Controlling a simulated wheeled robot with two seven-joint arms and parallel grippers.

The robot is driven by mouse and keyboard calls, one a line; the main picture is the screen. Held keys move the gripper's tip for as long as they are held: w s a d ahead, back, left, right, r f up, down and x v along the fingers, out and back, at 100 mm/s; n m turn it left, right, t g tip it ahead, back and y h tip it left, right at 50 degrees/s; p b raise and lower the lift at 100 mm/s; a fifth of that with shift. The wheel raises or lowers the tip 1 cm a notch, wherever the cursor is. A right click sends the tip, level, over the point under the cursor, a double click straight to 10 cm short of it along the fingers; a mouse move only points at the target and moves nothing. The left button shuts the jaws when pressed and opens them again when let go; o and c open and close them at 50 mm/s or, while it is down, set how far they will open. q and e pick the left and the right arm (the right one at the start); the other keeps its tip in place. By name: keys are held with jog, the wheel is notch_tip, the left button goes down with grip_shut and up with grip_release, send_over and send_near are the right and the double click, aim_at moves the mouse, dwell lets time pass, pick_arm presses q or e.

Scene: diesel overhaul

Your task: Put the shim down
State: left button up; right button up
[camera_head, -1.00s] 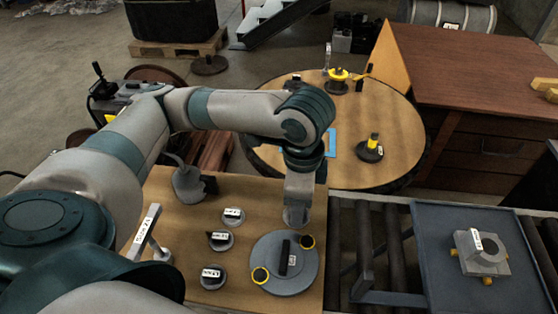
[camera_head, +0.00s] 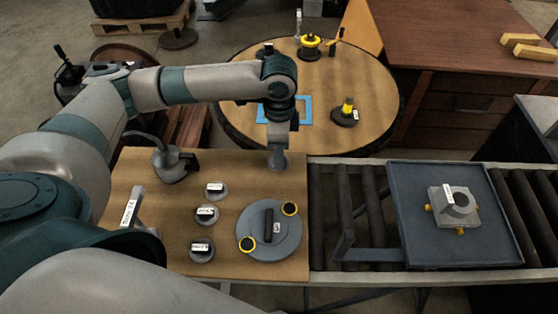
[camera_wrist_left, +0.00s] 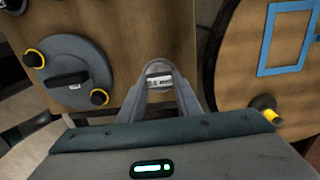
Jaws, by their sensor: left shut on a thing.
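My left gripper (camera_head: 279,158) points down near the top right corner of the wooden bench top (camera_head: 235,172). It is shut on a small grey part with a white label, which I take to be the shim (camera_wrist_left: 159,81); it shows between the fingers in the left wrist view. The fingers hide much of it, and I cannot tell whether it touches the wood. My right gripper is not in view.
A large grey disc with yellow-ringed knobs (camera_head: 284,238) and several small labelled discs (camera_head: 207,214) stand on the bench top. A round table (camera_head: 236,115) with a blue square outline (camera_head: 305,117) lies beyond. Rollers carry a blue-grey tray (camera_head: 411,237) at right.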

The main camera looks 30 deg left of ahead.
pick_arm(q)
notch_tip(320, 180, down, 4)
jog(key=shift+r+p, duration=0.25)
jog(key=shift+p, duration=0.45)
jog(key=shift+f, duration=0.25)
jog(key=o, duration=1.1)
jog(key=shift+f, duration=0.1)
